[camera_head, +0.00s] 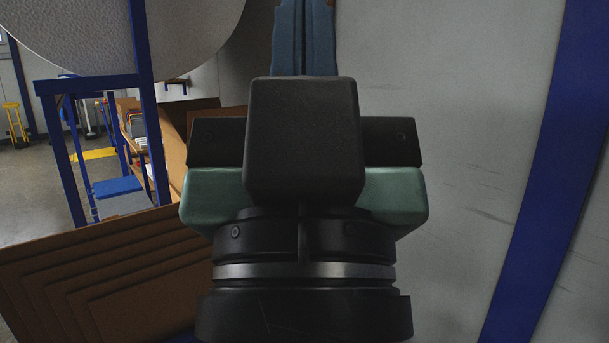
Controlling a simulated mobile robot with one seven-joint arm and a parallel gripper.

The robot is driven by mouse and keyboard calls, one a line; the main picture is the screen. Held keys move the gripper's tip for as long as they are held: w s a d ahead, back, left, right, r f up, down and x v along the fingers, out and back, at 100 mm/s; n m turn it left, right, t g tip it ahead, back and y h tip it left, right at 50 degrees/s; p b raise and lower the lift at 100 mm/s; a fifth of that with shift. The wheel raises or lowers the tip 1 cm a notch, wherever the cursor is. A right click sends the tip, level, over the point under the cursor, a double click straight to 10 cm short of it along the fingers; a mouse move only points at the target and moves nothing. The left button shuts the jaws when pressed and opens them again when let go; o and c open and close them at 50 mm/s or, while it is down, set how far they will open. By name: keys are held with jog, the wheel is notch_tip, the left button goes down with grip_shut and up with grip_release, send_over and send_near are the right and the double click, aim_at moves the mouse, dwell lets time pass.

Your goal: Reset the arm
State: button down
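My gripper (304,10) fills the middle of the camera_head view, seen from behind, with its black wrist and green-and-black body below. Its two blue fingers point up to the top edge of the picture. They lie side by side with only a thin dark line between them, so it looks shut. I see nothing held between the fingers, though the very tips are at the picture's edge.
A large grey panel with a blue stripe (550,160) stands close on the right. Brown boards (90,270) lean at lower left. A blue frame (62,140) and a round grey disc (80,35) stand upper left. Open floor (30,190) shows far left.

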notch_tip(320, 180, up, 16)
jog(key=p, duration=1.3)
jog(key=shift+f, duration=0.1)
